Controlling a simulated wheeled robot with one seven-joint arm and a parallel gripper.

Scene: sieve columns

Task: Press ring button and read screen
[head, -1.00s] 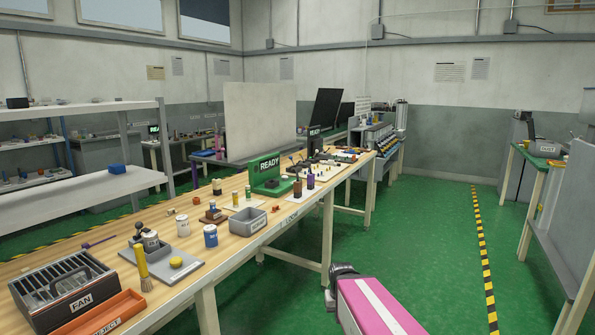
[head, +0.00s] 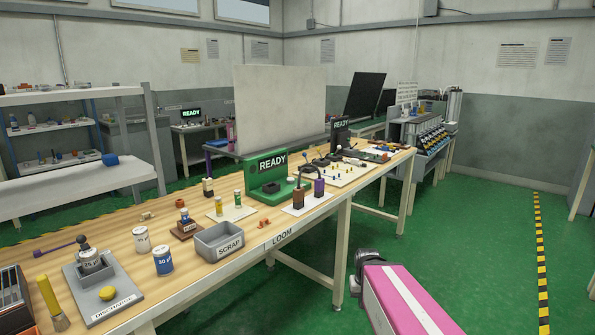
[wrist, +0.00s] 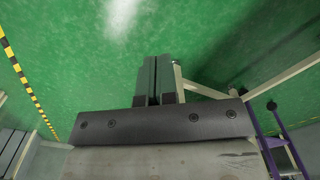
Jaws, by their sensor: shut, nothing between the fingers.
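A green stand (head: 278,170) on the long wooden bench carries a dark screen (head: 269,164) reading READY in white letters. A dark ring-shaped piece (head: 271,187) sits on the stand's base below the screen; I cannot tell for sure that it is the ring button. Other READY screens show on a dark unit (head: 341,127) farther along the bench and on a distant table (head: 191,113). My gripper (wrist: 157,80) shows in the wrist view, shut and empty, over green floor and away from the stand.
My pink arm link is beside the bench's front edge. The green aisle (head: 470,230) is clear.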

